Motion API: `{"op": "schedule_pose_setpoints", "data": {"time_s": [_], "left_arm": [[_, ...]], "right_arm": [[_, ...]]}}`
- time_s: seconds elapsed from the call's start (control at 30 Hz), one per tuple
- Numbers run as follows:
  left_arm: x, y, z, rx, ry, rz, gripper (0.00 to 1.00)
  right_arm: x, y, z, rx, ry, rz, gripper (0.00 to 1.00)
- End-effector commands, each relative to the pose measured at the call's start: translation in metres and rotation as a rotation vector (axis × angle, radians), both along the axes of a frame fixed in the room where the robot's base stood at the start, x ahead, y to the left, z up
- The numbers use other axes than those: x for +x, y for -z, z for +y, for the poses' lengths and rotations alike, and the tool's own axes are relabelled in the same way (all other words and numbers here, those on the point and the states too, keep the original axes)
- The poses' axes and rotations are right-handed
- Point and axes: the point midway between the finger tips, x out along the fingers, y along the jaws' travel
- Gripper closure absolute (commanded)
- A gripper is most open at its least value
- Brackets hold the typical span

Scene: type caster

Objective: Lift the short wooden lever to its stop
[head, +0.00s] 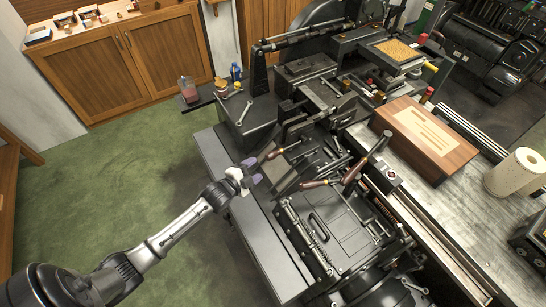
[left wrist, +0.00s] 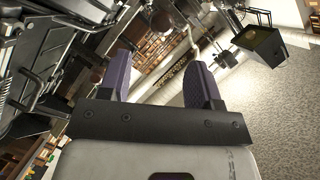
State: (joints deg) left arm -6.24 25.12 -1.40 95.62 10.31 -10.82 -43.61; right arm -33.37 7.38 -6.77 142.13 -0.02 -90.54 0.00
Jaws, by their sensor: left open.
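A short lever with a brown wooden handle (head: 275,154) sticks out of the machine, just right of my left gripper. A second wooden-handled lever (head: 315,184) lies lower right, and a longer one (head: 354,171) stands tilted beside it. I cannot tell for sure which is the short lever meant. My left gripper (head: 254,170) is open and empty, with its purple fingers apart from the nearest handle. My right gripper is not in view.
The dark caster machine (head: 335,238) fills the middle. A wrench lies on a dark block (head: 243,112) behind my gripper. A wooden box (head: 424,138) and a paper roll (head: 515,172) stand on the bench at right. The green floor (head: 130,170) at left is clear.

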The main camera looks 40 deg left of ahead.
Motion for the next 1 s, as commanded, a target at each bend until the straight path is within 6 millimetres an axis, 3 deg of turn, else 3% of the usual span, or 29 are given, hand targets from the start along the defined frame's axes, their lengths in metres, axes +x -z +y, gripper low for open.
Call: {"op": "schedule_pose_setpoints", "data": {"time_s": [0.2, 0.5, 0.7, 1.0], "left_arm": [[0.043, 0.009, 0.0, -0.002, -0.001, -0.002, 0.42], [0.086, 0.019, -0.001, -0.002, -0.001, 0.001, 0.42], [0.1, 0.022, -0.002, -0.002, -0.001, 0.001, 0.42], [0.105, 0.023, -0.002, -0.002, -0.001, 0.001, 0.42]], "right_arm": [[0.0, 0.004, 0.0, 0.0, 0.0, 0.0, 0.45], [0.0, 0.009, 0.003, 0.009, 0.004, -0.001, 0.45], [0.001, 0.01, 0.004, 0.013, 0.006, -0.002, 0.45], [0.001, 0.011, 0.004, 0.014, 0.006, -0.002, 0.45]]}}
